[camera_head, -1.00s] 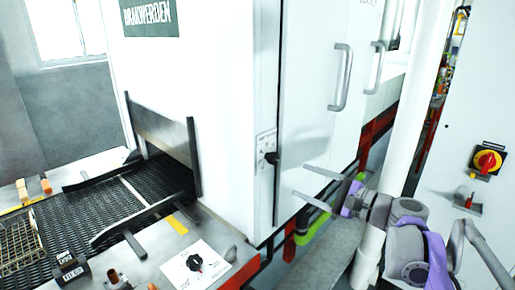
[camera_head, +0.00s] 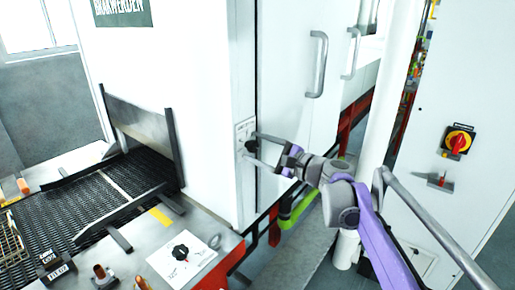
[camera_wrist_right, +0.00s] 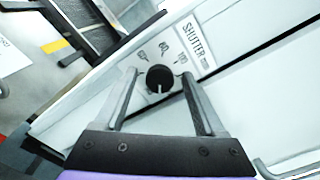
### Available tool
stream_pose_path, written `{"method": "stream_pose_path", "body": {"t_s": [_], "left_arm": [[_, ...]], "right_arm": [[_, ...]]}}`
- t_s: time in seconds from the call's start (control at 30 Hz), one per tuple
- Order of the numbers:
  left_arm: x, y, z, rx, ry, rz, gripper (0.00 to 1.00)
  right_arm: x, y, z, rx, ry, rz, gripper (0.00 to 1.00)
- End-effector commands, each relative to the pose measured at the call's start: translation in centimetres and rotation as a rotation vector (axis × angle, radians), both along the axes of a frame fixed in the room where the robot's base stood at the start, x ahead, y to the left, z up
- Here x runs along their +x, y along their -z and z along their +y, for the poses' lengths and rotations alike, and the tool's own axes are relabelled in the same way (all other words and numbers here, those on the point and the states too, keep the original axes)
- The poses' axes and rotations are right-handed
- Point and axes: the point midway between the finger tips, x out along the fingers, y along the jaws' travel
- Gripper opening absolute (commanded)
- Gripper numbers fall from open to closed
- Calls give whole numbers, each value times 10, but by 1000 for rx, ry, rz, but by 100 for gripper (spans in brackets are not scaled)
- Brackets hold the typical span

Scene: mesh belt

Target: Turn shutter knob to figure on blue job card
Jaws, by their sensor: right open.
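The shutter knob (camera_wrist_right: 159,78) is round and black, on a pale plate marked SHUTTER with several figures around it. A white line on the knob points toward my wrist; the figures are too small to read surely. In the head view the knob (camera_head: 251,146) is on the white machine's corner panel. My right gripper (camera_wrist_right: 159,72) is open, with one finger on each side of the knob; I cannot tell whether they touch it. The right gripper (camera_head: 249,145) also shows at the panel in the head view. No blue job card can be made out. My left gripper is out of view.
A second black knob (camera_head: 181,252) sits on a white plate on the grey bench. A dark mesh belt (camera_head: 95,205) enters the machine at left. Door handles (camera_head: 318,65) and a red-yellow switch (camera_head: 458,141) are to the right.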

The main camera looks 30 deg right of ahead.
Motion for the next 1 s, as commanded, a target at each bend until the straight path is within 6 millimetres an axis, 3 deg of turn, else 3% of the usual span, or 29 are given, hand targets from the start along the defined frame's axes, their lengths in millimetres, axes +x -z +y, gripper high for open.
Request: {"method": "stream_pose_path", "body": {"t_s": [0.17, 0.53, 0.77, 1.0], "left_arm": [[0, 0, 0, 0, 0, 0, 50], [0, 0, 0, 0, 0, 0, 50], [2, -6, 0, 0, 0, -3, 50], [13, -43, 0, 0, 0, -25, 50]], "right_arm": [[0, 0, 0, 0, 0, 0, 68], [0, 0, 0, 0, -1, 1, 2], [0, -2, 0, -34, -1, -15, 0], [0, -6, 1, -282, -2, -119, 0]]}}
